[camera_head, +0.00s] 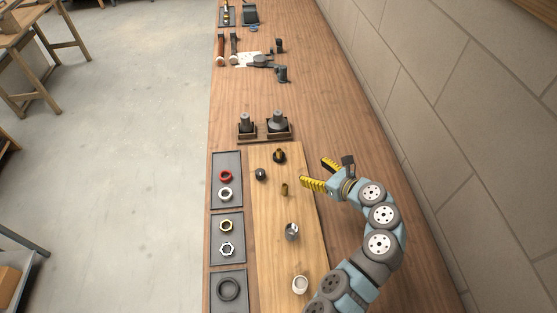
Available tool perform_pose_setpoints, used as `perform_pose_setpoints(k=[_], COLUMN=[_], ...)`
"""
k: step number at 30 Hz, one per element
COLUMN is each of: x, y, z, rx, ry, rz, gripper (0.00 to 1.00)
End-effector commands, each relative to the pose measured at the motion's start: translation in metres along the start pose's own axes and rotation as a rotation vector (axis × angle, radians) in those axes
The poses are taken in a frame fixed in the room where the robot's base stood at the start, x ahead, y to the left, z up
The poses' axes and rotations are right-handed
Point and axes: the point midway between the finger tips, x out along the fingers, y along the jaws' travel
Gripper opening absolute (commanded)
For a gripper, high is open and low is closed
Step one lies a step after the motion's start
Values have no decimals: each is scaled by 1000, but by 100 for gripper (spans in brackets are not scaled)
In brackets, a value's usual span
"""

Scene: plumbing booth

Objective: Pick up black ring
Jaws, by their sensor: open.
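A black ring (229,289) lies flat in the nearest grey tray (214,301) at the lower left of the bench. My gripper (312,170) is at the right edge of the light wooden board, with its yellow-marked fingers spread apart and nothing between them. It is well away from the black ring, farther up the bench and to the right. The black ring is in plain view.
Two more grey trays hold a red ring (226,175), a pale ring (225,194) and two nuts. Two dark-based fittings (264,128) stand beyond. A wall (440,110) bounds the right side.

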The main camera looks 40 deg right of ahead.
Motion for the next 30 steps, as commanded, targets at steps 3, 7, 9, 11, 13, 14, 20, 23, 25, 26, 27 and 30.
perform_pose_setpoints(k=[3,7,9,11,13,14,20,23,25,26,27,30], x=[-5,4,15,25,35,40,67,79,88,91,95,104], y=[1,3,4,4,4,4,5,5,6,6,5,5], z=[-2,-1,-2,-2,-1,0,-1,-1,-1,0,0,0], rx=[26,31,31,31,29,28,29,29,29,28,27,27], ry=[-5,-4,-3,-3,-3,-3,-3,-4,-3,-3,-4,-4], rz=[26,36,38,37,37,36,35,34,37,36,32,33], gripper=[77,77,77,77,77,77,77,77,77,77,77,77])
